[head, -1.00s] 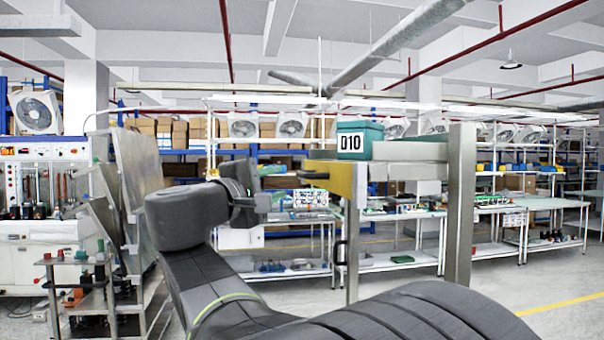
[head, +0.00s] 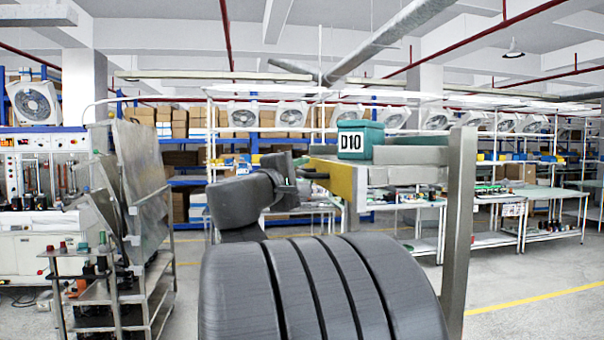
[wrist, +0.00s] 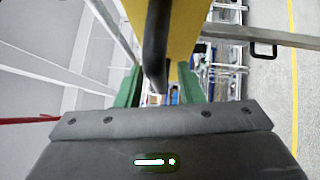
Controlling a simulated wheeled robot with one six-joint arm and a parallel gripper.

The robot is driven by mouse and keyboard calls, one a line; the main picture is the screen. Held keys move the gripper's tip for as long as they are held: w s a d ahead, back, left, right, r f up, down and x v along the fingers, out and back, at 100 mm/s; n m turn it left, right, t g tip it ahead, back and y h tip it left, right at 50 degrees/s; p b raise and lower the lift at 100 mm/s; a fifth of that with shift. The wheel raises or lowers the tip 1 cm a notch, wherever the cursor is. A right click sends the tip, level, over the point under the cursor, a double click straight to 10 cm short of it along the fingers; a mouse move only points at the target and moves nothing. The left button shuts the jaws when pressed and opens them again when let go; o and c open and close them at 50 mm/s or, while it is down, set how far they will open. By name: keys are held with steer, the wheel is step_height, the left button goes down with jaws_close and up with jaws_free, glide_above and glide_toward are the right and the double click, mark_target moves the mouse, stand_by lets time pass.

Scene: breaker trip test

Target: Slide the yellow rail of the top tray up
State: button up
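The yellow rail (head: 337,178) runs across the near end of the top tray (head: 410,154), which sits on grey metal posts. A dark handle (head: 315,175) juts from the rail toward my gripper (head: 297,172). The rail also shows in the wrist view (wrist: 185,28), with the black handle bar (wrist: 156,48) in front of it. My green fingers (wrist: 159,76) stand apart on either side of the handle's lower part, with gaps visible. The gripper is open; whether either finger touches the handle is unclear. My arm hides part of the stand below.
A teal box marked D10 (head: 360,140) sits on the top tray. A grey post (head: 459,225) stands at right. A metal cart with tilted panels (head: 138,170) stands at left. Workbenches (head: 500,197) lie behind. Floor at right is clear.

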jaws_close()
steer(key=shift+r+p, duration=0.75)
steer(key=shift+r, duration=2.1)
steer(key=shift+s, duration=0.1)
jaws_free()
steer(key=shift+f, duration=0.1)
steer(key=b+v, duration=0.4)
steer(key=v, duration=0.9)
steer(key=shift+s+a, duration=0.2)
steer(key=shift+s, duration=0.05)
steer(key=shift+w+f, duration=0.1)
